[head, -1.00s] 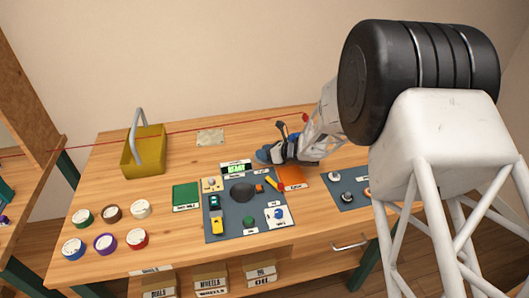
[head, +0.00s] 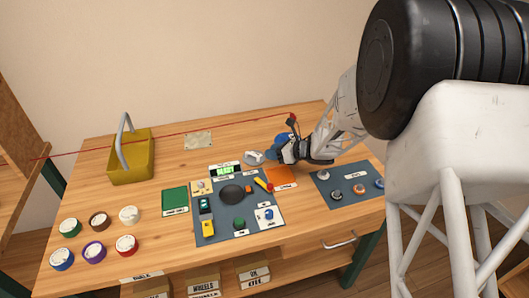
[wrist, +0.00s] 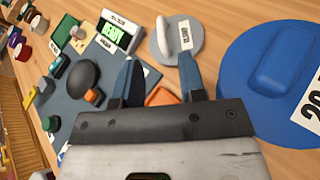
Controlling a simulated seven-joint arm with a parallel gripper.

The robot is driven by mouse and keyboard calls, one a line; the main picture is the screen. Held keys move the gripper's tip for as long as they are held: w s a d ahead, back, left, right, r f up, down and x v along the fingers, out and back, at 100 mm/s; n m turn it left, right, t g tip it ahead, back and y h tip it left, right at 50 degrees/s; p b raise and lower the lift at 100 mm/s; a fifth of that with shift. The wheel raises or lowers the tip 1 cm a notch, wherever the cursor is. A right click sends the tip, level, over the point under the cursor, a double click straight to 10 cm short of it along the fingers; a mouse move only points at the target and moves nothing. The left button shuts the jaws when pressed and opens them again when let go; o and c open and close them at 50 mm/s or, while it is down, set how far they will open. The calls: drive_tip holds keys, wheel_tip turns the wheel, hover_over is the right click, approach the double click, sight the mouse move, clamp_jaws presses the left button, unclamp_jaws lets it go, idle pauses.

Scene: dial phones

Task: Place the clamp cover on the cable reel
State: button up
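A grey disc with a white raised handle and a small label (wrist: 177,38) lies on the table; it also shows in the head view (head: 253,157). It looks like the clamp cover, but its label is too small to read surely. A large blue round thing with a white label starting "20" (wrist: 268,75) stands right of it in the wrist view, cut by the frame edge; it may be the cable reel. It shows partly behind my gripper in the head view (head: 283,140). My gripper (wrist: 158,75) is open and empty, its blue fingertips pointing towards the grey disc, apart from it.
A dark mat (head: 225,232) with several parts lies in front, with a green READY display (head: 225,170) at its back edge. An orange pad (head: 281,178) lies below my gripper. Another mat with knobs (head: 347,184) is at right. A yellow basket (head: 130,160) stands at left.

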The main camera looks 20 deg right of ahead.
drive_tip(key=shift+v, duration=1.4)
drive_tip(key=shift+r, duration=0.15)
drive_tip(key=shift+w+r+m, duration=0.2)
drive_tip(key=shift+r+m, duration=0.1)
wheel_tip(320, 180, up, 13)
drive_tip(key=w+d+m+t+h, duration=0.1)
drive_tip(key=m+t+h, duration=0.2)
drive_tip(key=m+h, duration=0.65)
drive_tip(key=s+r+m+g+h, duration=0.1)
drive_tip(key=s+r+m+h, duration=0.1)
drive_tip(key=s+r+m, duration=0.9)
drive_tip(key=s+a+m+g, duration=0.4)
drive_tip(key=s+a+m, duration=0.1)
drive_tip(key=s+m, duration=0.6)
drive_tip(key=s+a+m+g+y, duration=0.1)
drive_tip(key=s+a+m+g, duration=0.3)
drive_tip(key=s+m, duration=0.7)
drive_tip(key=s+a, duration=0.1)
drive_tip(key=s, duration=0.3)
drive_tip(key=shift+s+a+f, duration=0.15)
drive_tip(key=shift+s+a, duration=0.05)
drive_tip(key=shift+s, duration=0.1)
